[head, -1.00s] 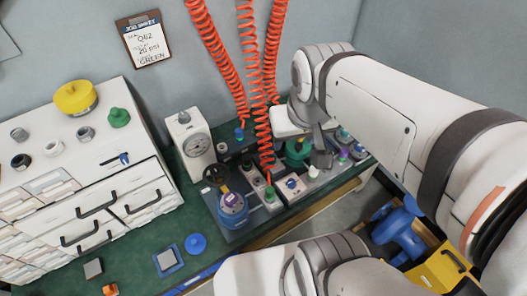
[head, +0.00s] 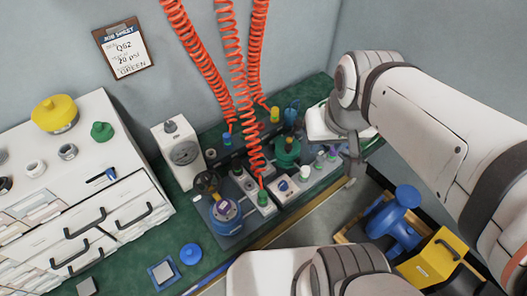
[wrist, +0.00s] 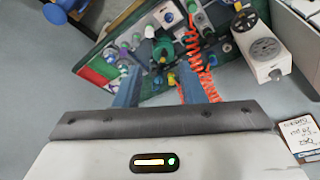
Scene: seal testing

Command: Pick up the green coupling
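The green coupling (head: 262,197) sits upright on the bench panel at the lower end of the middle orange coiled hose (head: 232,70). In the wrist view a small green piece shows near the top where a hose ends, too small to identify surely. My gripper (head: 350,168) is over the bench's right end, well right of the coupling and apart from it. In the wrist view my gripper (wrist: 166,82) has its two fingers spread wide with nothing held between them.
A blue regulator with a handwheel (head: 224,212) stands left of the coupling. A green valve body (head: 286,152), a yellow coupling (head: 275,115) and a blue coupling (head: 227,139) are behind. A gauge box (head: 178,153) and white cabinet (head: 85,185) stand left. A yellow bin (head: 430,258) is below right.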

